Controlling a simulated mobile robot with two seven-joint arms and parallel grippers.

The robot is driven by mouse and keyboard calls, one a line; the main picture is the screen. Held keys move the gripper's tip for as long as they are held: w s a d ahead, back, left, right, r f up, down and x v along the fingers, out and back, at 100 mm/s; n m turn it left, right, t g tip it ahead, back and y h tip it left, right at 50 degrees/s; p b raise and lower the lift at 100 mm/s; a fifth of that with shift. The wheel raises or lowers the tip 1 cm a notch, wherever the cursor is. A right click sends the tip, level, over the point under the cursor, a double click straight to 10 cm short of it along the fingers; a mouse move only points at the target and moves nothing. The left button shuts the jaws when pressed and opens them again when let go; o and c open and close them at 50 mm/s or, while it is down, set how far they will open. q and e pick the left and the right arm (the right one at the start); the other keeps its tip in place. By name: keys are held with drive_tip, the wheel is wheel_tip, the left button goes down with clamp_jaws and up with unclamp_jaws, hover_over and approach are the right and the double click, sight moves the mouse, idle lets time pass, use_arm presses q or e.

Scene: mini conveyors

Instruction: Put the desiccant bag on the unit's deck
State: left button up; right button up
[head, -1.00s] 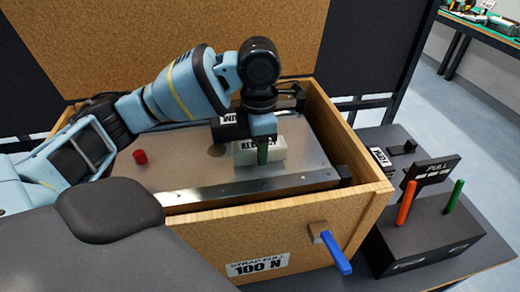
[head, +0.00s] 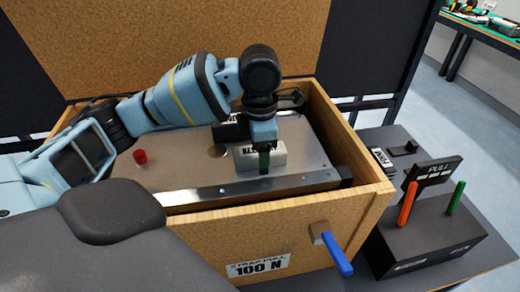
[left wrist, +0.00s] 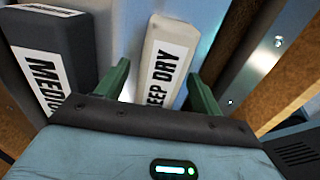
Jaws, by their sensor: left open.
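The desiccant bag (head: 246,158) is a white block-like pack with a KEEP DRY label. It lies on the unit's metal deck (head: 190,170), towards the right side of the deck. My left gripper (head: 264,162) is over the bag, pointing down, with green fingers. In the left wrist view, the bag (left wrist: 161,62) sits between the two open fingers (left wrist: 160,88), with a gap on each side. My right gripper is not in view.
A dark pack with a white label (left wrist: 55,60) lies close beside the bag. A red knob (head: 140,157) stands on the deck's left. Wooden crate walls (head: 210,238) surround the unit. A control box with levers (head: 425,245) stands at right.

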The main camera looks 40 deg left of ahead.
use_arm(q)
wheel_tip(320, 180, up, 12)
drive_tip(key=p, duration=0.2)
drive_tip(key=shift+p, duration=0.4)
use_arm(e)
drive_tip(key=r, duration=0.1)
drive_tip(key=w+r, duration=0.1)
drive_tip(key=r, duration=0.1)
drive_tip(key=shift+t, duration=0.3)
